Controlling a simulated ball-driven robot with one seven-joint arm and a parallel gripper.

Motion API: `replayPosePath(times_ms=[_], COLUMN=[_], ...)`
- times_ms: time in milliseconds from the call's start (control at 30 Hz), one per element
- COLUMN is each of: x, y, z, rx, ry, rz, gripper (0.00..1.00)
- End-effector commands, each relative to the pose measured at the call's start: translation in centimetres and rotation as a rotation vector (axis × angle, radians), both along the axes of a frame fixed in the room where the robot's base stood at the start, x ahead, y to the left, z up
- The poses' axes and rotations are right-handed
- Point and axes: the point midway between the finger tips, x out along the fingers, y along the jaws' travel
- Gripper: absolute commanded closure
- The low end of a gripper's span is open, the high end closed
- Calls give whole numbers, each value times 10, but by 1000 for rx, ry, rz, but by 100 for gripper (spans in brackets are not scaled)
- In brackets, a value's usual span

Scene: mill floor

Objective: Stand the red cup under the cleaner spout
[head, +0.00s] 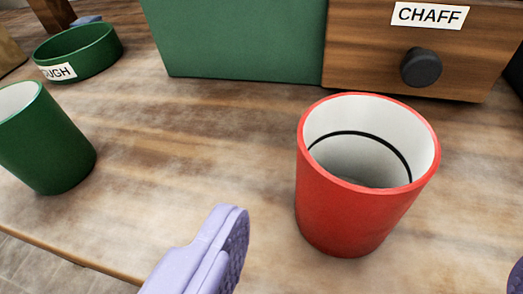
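The red cup (345,212) stands upright on the wooden table, right of centre. Its inside is white with a black line around it; a small grey patch shows low inside, and I cannot tell whether it is contents. My gripper (376,248) is open. Its lilac left finger is at the bottom centre, and only a bit of the right finger shows at the right edge. The cup is between and a little beyond the fingertips, with a gap on each side. The cleaner is perhaps the green box (240,40) at the back; no spout is in view.
A wooden drawer front (365,55) labelled CHAFF, with a black knob, is behind the cup. A green cup (45,145) stands at the left edge. A shallow green dish (95,55), its label ending in "UGH", is behind it. The table's front edge is lower left.

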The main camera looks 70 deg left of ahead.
Motion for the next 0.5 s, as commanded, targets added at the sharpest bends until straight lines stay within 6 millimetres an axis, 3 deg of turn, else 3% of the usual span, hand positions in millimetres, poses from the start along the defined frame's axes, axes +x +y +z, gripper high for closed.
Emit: replayPosePath(times_ms=[133,500], x=[-1,32], y=[13,43], z=[4,-15], rx=[63,60], ry=[-31,-30], rz=[8,8], gripper=[0,0])
